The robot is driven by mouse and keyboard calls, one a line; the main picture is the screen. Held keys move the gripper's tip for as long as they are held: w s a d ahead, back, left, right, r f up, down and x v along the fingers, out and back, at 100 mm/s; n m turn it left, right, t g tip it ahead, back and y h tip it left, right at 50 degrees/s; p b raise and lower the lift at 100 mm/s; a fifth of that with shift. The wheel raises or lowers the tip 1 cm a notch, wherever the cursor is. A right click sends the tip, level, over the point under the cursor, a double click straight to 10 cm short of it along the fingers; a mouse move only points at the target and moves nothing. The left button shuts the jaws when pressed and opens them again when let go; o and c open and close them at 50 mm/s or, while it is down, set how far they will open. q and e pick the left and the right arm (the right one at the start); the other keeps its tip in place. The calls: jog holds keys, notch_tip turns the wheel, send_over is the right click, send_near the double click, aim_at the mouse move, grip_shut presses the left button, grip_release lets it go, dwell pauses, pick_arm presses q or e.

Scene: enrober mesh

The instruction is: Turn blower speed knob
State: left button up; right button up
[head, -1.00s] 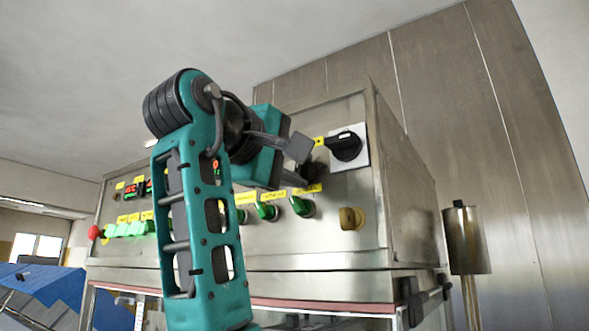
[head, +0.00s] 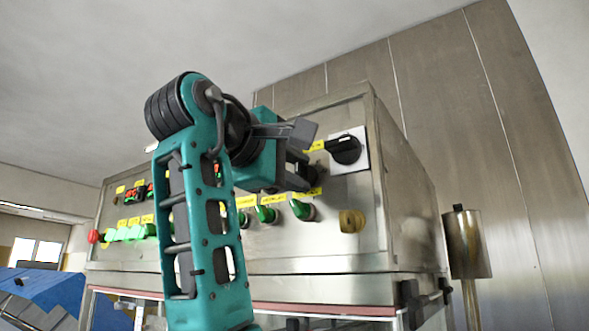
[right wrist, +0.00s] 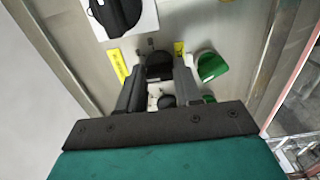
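My right gripper (head: 308,167) is at the upper right of the steel control panel, coming in from the left. In the right wrist view its two fingers (right wrist: 159,70) stand apart, one on each side of a small black knob (right wrist: 158,62). I cannot tell whether they press on it. Yellow labels (right wrist: 118,65) flank this knob, but their text is too small to read. That it is the blower speed knob cannot be confirmed. In the head view the gripper and wrist hide most of it. My left gripper is not in view.
A large black rotary switch (head: 345,150) on a white plate is close to the right of the gripper. A red button (head: 94,236) and lit displays are at the panel's left.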

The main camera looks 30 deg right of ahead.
jog(key=o, duration=0.4)
jog(key=shift+a, duration=0.1)
jog(key=v, duration=1.2)
jog(key=shift+s+a+b, duration=0.15)
jog(key=shift+a+b, duration=0.2)
jog(key=shift+b, duration=0.05)
